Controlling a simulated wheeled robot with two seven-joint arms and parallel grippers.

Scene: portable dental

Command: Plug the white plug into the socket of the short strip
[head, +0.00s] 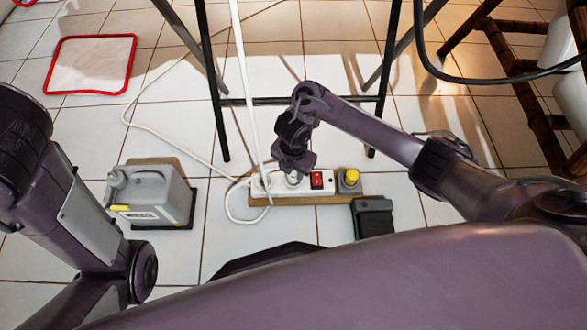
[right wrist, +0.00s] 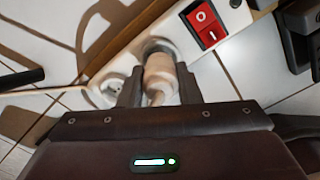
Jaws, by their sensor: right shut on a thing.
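The short white strip (head: 328,186) lies on a wooden board on the tiled floor, with a red switch (head: 317,180) near its right end. My right gripper (head: 293,176) is over the middle of the strip. In the right wrist view, my right gripper (right wrist: 158,92) is shut on the white plug (right wrist: 159,75), one finger on each side. The plug's front end is at a round socket (right wrist: 158,46) of the strip; how deep it sits is hidden. Another round socket (right wrist: 113,88) shows to the left. My left gripper is out of view; only my left arm shows.
A grey jug (head: 150,194) stands left of the strip. A yellow-topped grey item (head: 350,180) and a black box (head: 373,217) are to the right. White cables loop left of the strip. Dark table legs (head: 212,90) stand behind. A red-rimmed tray (head: 90,64) lies far left.

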